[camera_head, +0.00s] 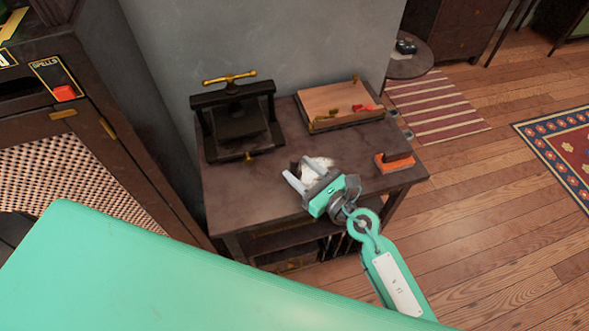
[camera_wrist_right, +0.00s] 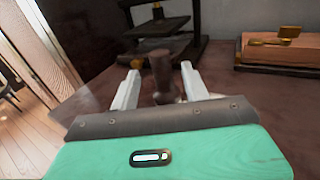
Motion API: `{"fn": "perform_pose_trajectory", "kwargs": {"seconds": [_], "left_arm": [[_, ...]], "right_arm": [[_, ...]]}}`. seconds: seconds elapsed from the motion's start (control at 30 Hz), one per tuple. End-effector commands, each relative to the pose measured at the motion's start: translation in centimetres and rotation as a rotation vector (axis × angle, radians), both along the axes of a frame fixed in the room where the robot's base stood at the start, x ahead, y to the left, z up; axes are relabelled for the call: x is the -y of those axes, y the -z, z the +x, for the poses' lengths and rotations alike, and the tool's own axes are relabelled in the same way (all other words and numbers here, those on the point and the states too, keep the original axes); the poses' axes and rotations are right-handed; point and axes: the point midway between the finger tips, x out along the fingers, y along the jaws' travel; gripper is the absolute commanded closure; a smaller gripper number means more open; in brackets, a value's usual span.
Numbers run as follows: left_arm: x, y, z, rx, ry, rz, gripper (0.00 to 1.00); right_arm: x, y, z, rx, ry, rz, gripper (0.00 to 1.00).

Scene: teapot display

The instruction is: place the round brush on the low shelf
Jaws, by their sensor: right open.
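The round brush shows in the right wrist view as a dark brown upright handle (camera_wrist_right: 162,72) between the two pale fingers. In the head view a whitish part, probably of the same brush (camera_head: 319,167), stands on the dark wooden table beside the fingers, partly hidden by them. My right gripper (camera_head: 297,168) is open, low over the tabletop, with its fingers (camera_wrist_right: 160,78) on either side of the handle; contact cannot be told. The low shelf (camera_head: 290,263) lies under the tabletop, in shadow, partly hidden by my teal body. My left gripper is not in view.
A black press with a brass handle (camera_head: 236,110) stands at the table's back left. A wooden tray (camera_head: 340,104) with small items lies at the back right. An orange-and-dark block (camera_head: 394,162) sits near the right edge. A cabinet (camera_head: 85,130) stands left.

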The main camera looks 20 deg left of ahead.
Motion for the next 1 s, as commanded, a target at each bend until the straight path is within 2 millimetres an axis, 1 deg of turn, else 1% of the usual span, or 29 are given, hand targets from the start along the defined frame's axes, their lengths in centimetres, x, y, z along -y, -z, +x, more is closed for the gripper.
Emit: {"fn": "perform_pose_trajectory", "kwargs": {"seconds": [0.07,0.2,0.3,0.5,0.57,0.6,0.73,0.77,1.0], "left_arm": [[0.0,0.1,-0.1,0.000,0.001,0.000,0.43],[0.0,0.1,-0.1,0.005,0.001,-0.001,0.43],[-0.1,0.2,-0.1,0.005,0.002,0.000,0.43],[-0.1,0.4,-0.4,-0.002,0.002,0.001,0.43],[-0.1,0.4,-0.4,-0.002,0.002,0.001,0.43],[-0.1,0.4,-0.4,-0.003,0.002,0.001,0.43],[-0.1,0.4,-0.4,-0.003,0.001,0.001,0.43],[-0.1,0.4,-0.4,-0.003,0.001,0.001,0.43],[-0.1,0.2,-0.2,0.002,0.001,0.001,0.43]], "right_arm": [[-1.0,-0.2,0.9,0.000,0.000,0.002,0.53],[-2.3,-0.1,1.6,0.000,0.001,0.001,0.53],[-2.6,-0.1,1.8,0.000,0.001,0.000,0.53],[-2.6,0.0,1.8,0.000,0.001,0.000,0.53],[-2.6,0.0,1.8,0.000,0.001,0.000,0.65],[-2.6,0.0,1.8,0.000,0.001,0.000,0.73],[-2.6,0.0,1.7,0.000,0.001,0.000,0.98],[-2.6,0.0,1.7,0.000,0.001,0.000,1.00],[-2.6,-0.1,1.7,0.000,0.001,0.001,1.00]]}}
